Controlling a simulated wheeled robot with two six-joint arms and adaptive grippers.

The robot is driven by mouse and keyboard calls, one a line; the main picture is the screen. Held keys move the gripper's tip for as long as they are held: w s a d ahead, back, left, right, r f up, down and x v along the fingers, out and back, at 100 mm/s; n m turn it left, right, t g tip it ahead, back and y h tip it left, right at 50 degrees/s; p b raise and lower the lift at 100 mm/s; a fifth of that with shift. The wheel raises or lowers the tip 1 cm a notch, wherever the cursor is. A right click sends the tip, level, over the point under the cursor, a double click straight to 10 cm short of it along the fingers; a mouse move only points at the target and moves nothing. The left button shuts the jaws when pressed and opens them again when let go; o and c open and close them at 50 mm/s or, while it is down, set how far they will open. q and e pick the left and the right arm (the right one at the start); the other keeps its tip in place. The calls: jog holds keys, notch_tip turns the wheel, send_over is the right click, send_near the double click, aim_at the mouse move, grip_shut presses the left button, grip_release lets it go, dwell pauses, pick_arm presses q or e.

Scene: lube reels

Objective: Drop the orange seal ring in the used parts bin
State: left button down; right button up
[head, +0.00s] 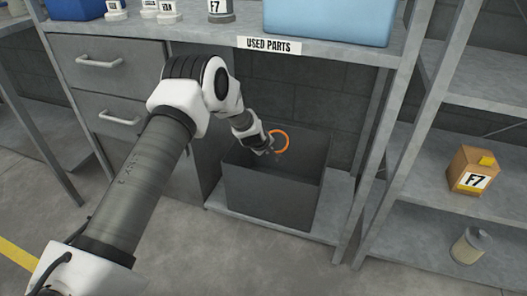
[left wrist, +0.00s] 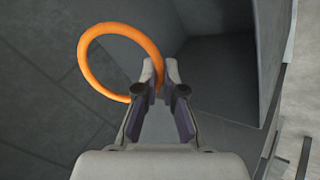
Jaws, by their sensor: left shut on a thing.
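The orange seal ring (head: 281,142) is held at my left gripper (head: 270,148), above the dark grey used parts bin (head: 268,196). The bin stands on the low shelf under the bench, below the "USED PARTS" label (head: 269,45). In the left wrist view the ring (left wrist: 88,70) hangs out to the left, with its right edge at the tips of the left gripper (left wrist: 162,78). The fingers are shut on that edge. The bin (left wrist: 268,50) opens ahead and to the right there. My right gripper is in neither view.
A bench post (head: 385,130) rises to the right of the bin. The right-hand shelving holds a cardboard box (head: 473,171) marked F7 and a pale canister (head: 470,246). A drawer cabinet (head: 112,88) stands left of the bin. A blue container (head: 330,20) sits on the bench top.

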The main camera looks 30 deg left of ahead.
pick_arm(q)
jog(key=shift+w, duration=0.1)
jog(key=c, duration=1.2)
grip_release()
jog(key=v, duration=1.2)
jog(key=shift+f, duration=0.1)
